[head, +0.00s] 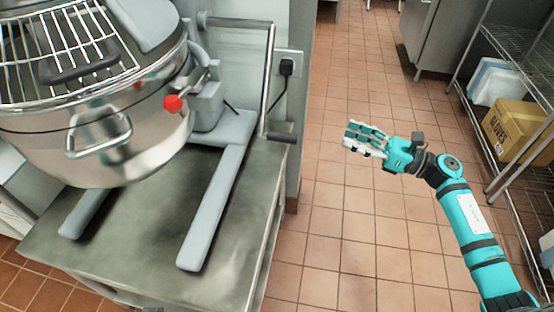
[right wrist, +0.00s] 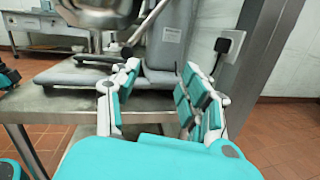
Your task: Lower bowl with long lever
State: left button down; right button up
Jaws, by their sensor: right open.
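The steel bowl (head: 125,145) of the mixer hangs raised above the grey base legs, with a wire guard over its top. The long lever (head: 268,80) is a bent metal rod on the mixer's right side, running down to a dark grip (head: 281,137). My right gripper (head: 362,140) is open and empty, apart from the lever and to its right, over the floor. In the right wrist view its spread fingers (right wrist: 160,92) face the mixer base. A rod with a dark end, probably the lever (right wrist: 141,29), shows beyond them there. My left gripper does not show.
The mixer stands on a steel table (head: 140,250). A wall outlet with a black plug (head: 287,66) is behind the lever. Wire shelving with a cardboard box (head: 514,128) lines the right. Tiled floor (head: 340,225) between is clear.

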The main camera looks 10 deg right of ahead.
jog(key=s+a+n+g+b, duration=0.1)
jog(key=s+n+g+b, duration=0.15)
jog(key=n, duration=0.25)
jog(key=n+g, duration=0.2)
send_near(265, 135)
jog(key=shift+t, duration=0.25)
jog(key=x, duration=0.5)
jog(key=f+p+x, duration=0.1)
jog(key=x, duration=0.1)
jog(key=shift+w+a, duration=0.1)
jog(key=shift+w, duration=0.2)
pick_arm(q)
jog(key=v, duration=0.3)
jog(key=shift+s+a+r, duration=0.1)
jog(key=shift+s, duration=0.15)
pick_arm(e)
grip_shut()
